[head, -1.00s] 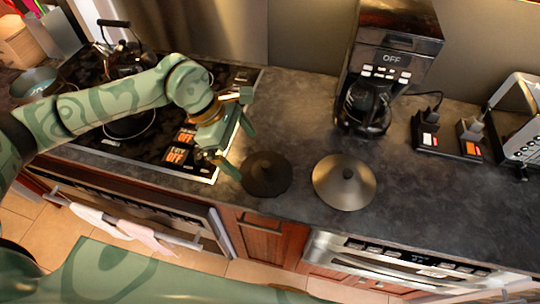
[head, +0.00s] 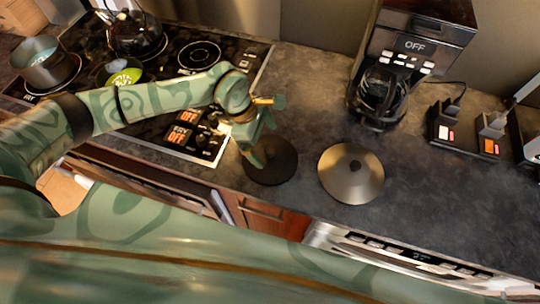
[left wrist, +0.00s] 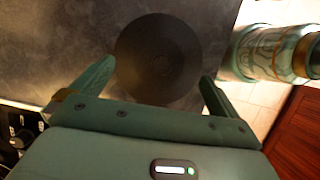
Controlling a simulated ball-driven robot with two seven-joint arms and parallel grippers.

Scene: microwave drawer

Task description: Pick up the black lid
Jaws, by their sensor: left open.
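The black lid (head: 277,164) is a round, flat cone with a small knob. It lies on the dark counter, just right of the stove's edge. My left gripper (head: 264,132) is open and empty, above the lid's far left part, and one finger overlaps the lid in the head view. In the left wrist view, the black lid (left wrist: 158,45) sits ahead of the open left gripper (left wrist: 157,74), its near part between the two fingers. I cannot tell the exact height gap. My right gripper is not in view.
A silver lid (head: 338,184) lies close to the right of the black lid. A coffee maker (head: 398,75) stands behind. The stove (head: 205,65) holds a kettle (head: 135,35) and a pot (head: 45,65) at left. Bare counter (head: 430,200) lies to the right.

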